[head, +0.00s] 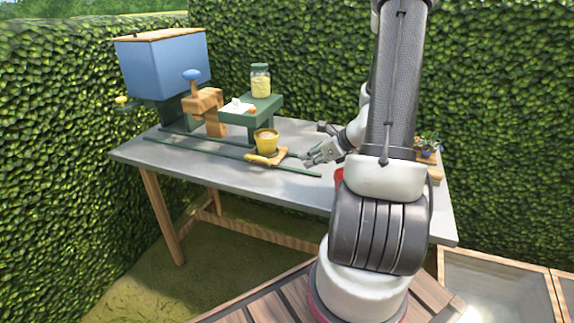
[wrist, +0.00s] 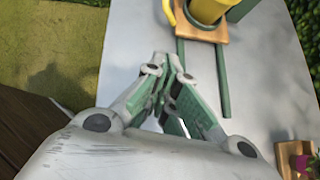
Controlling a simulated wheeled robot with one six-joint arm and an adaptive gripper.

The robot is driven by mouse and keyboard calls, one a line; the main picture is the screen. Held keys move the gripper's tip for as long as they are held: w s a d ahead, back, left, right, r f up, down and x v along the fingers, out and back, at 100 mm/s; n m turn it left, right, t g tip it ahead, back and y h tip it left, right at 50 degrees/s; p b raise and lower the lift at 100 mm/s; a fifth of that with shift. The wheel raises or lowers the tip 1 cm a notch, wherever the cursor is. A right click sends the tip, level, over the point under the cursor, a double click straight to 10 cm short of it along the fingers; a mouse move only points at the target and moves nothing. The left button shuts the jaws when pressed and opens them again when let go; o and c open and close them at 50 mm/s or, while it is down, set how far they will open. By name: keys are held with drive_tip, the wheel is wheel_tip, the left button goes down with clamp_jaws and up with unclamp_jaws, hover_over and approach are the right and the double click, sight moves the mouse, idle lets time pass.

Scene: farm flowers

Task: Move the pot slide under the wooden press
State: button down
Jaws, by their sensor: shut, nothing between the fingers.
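The yellow pot (head: 266,138) stands upright on the wooden slide (head: 258,159), which sits on two dark green rails (head: 298,170) on the grey table. In the wrist view the pot (wrist: 208,10) and slide (wrist: 202,34) show at the top, partly cut off. The wooden press (head: 206,102), with a blue knob (head: 191,75), stands further left along the rails. My gripper (head: 307,160) is to the right of the pot and slide, apart from them. In the wrist view my gripper (wrist: 166,62) is shut and empty, pointing toward the slide.
A green stand (head: 252,108) behind the pot carries a lidded jar (head: 261,82) and small white and orange items. A blue box (head: 163,68) stands at the table's far left. Potted flowers (head: 428,142) are at the right. The table front (head: 215,177) is clear.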

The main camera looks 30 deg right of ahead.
drive_tip(key=x, duration=0.9)
drive_tip(key=shift+w+a+f, duration=0.15)
drive_tip(key=shift+f, duration=0.1)
drive_tip(key=w, duration=0.1)
drive_tip(key=w+a, duration=0.1)
drive_tip(key=w, duration=0.1)
drive_tip(key=shift+a+r, duration=0.15)
drive_tip(key=shift+a, duration=0.1)
drive_tip(key=shift+w+a, duration=0.15)
drive_tip(key=shift+w, duration=0.2)
drive_tip(key=shift+r, duration=0.1)
drive_tip(key=w+a, duration=0.3)
drive_tip(key=w, duration=0.1)
drive_tip(key=w+a, duration=0.6)
drive_tip(key=w, duration=0.1)
drive_tip(key=shift+w, duration=0.3)
drive_tip(key=shift+s, duration=0.1)
